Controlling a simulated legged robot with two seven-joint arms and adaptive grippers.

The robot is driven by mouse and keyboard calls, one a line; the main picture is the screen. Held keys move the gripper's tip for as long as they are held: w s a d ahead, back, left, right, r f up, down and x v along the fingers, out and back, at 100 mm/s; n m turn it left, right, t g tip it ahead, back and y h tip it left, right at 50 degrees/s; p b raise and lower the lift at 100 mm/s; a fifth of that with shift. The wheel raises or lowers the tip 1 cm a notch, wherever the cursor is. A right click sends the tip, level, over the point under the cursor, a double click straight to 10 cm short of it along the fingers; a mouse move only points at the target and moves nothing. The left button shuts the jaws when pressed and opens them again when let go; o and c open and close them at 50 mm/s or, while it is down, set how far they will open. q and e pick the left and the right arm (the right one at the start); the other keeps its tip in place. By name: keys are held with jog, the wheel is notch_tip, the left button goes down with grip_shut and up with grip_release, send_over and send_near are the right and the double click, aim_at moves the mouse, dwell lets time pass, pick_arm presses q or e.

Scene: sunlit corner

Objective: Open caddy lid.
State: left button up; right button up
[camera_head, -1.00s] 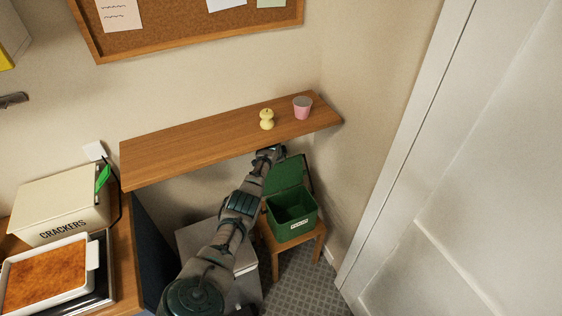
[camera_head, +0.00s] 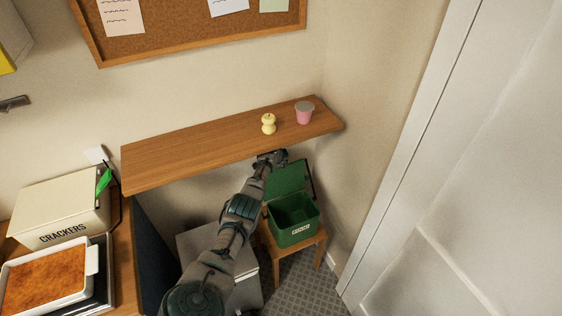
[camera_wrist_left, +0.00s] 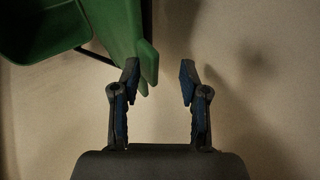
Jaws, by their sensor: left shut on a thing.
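The green caddy (camera_head: 294,229) stands upright on a small wooden stool, with a pale label on its front. Its lid (camera_head: 289,180) is raised and tilted back, so the open inside shows. My left gripper (camera_head: 270,158) is at the lid's upper left edge, just below the shelf. In the left wrist view, the lid (camera_wrist_left: 118,25) comes in from the top left and its edge lies beside the left finger of my gripper (camera_wrist_left: 160,76). The fingertips stand apart, with the jaws stopped on the lid; the exact contact is hard to see. My right gripper is not in view.
A wooden shelf (camera_head: 200,155) runs above the caddy, bearing a yellow figure (camera_head: 268,123) and a pink cup (camera_head: 304,115). The wooden stool (camera_head: 294,252) is near the wall corner. A crackers box (camera_head: 62,208) and a baking dish (camera_head: 92,259) are at left.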

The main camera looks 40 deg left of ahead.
pick_arm(q)
jog(key=shift+s+f, duration=0.15)
jog(key=shift+f, duration=0.05)
jog(key=shift+s+d+r, duration=0.1)
jog(key=shift+s+r, duration=0.05)
jog(key=shift+r, duration=0.1)
jog(key=shift+s+d+r, duration=0.1)
jog(key=shift+s, duration=0.15)
jog(key=s+d, duration=0.5)
jog(key=s, duration=0.5)
jog(key=shift+d+r, duration=0.15)
jog(key=shift+d, duration=0.1)
jog(key=shift+s, duration=0.1)
